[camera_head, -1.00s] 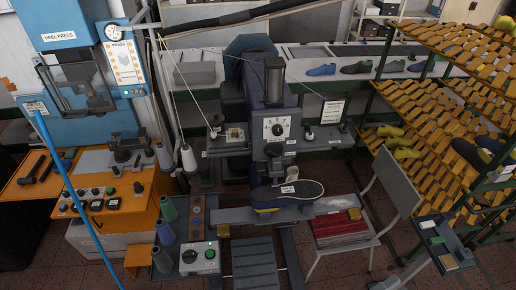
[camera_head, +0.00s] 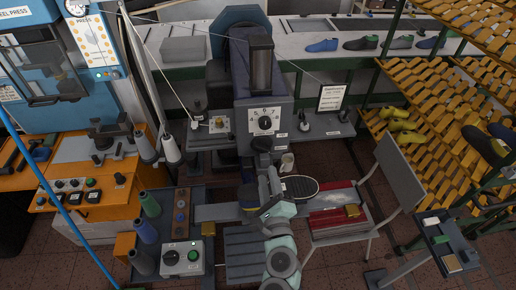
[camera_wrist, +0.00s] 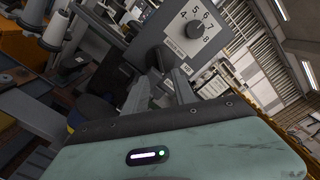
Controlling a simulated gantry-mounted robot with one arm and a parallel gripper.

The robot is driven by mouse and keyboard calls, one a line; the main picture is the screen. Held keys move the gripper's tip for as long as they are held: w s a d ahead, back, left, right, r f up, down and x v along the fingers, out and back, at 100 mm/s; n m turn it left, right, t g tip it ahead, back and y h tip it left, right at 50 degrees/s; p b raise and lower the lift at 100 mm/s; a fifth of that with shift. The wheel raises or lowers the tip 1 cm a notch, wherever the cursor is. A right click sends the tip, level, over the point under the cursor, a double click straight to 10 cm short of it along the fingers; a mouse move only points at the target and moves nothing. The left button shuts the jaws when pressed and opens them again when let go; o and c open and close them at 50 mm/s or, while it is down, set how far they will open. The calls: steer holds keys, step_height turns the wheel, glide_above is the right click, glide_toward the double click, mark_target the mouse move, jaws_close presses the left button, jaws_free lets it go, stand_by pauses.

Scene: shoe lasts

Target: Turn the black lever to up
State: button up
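A black knob (camera_head: 265,123) sits on a white dial plate with numbers on the front of the grey machine; it also shows in the wrist view (camera_wrist: 194,30). Another black knob (camera_head: 172,257) sits beside a green button on a grey control box. I cannot tell which of these, if either, is the black lever. My gripper (camera_head: 268,178) is below the dial, in front of the machine and apart from the dial knob.
A dark shoe with a pale-edged sole (camera_head: 300,187) lies right beside my gripper. Spools (camera_head: 150,204) stand left of the control box. A shoe-last rack (camera_head: 430,150) fills the right side.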

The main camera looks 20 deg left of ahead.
mark_target(263, 150)
steer(key=p+x, duration=0.2)
steer(key=x, duration=0.7)
steer(key=shift+w+a+r, duration=0.1)
steer(key=shift+w, duration=0.1)
steer(key=shift+w+a, duration=0.15)
steer(key=shift+w, duration=0.2)
steer(key=shift+c, duration=0.4)
jaws_close()
